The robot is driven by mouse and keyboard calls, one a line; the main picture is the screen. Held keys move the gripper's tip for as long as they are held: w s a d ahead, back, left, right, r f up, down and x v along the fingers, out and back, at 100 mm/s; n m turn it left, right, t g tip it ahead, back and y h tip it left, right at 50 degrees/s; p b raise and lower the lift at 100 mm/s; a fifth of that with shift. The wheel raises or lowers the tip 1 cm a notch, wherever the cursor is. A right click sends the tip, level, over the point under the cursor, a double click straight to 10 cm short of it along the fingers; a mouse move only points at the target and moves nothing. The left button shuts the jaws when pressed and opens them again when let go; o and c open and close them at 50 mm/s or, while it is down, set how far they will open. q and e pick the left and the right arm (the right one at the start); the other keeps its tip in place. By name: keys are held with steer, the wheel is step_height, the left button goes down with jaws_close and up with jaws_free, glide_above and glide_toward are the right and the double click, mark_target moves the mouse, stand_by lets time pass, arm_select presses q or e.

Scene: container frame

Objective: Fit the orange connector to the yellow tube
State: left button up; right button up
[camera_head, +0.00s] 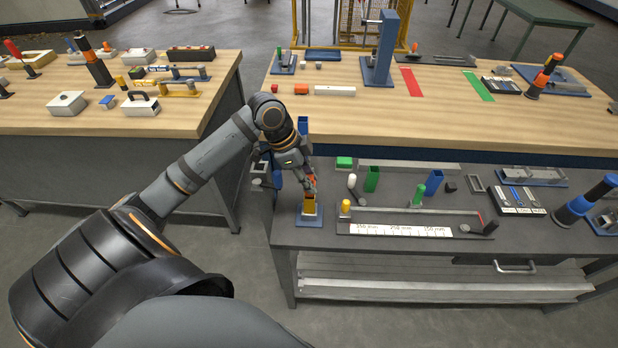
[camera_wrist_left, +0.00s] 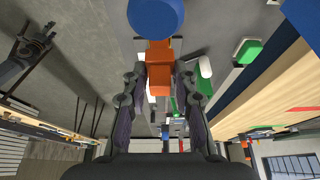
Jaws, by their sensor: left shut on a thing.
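My left gripper (camera_head: 311,186) is over the lower dark bench in the head view, pointing down. It is shut on the orange connector (camera_wrist_left: 160,68), which lies between its two fingers in the left wrist view. In the head view the connector (camera_head: 312,181) is small and partly covered by the fingers. The yellow tube (camera_head: 309,205) stands upright on a blue base just below the gripper. The connector is over or very near the tube's top; I cannot tell whether they touch.
Right of the tube lies a tray with a white length scale (camera_head: 400,230). Green (camera_head: 372,179) and blue (camera_head: 433,183) upright blocks stand behind it. A tall blue post (camera_head: 302,126) is behind my gripper. The wooden bench (camera_head: 370,120) rises behind the lower bench.

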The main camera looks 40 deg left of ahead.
arm_select(q)
steer(key=shift+p, duration=0.65)
stand_by(0.6)
steer(key=shift+f, duration=0.4)
stand_by(0.5)
steer(key=shift+f+b, duration=0.75)
steer(key=shift+f, duration=0.45)
stand_by(0.4)
steer(key=o, duration=1)
steer(key=o, duration=0.6)
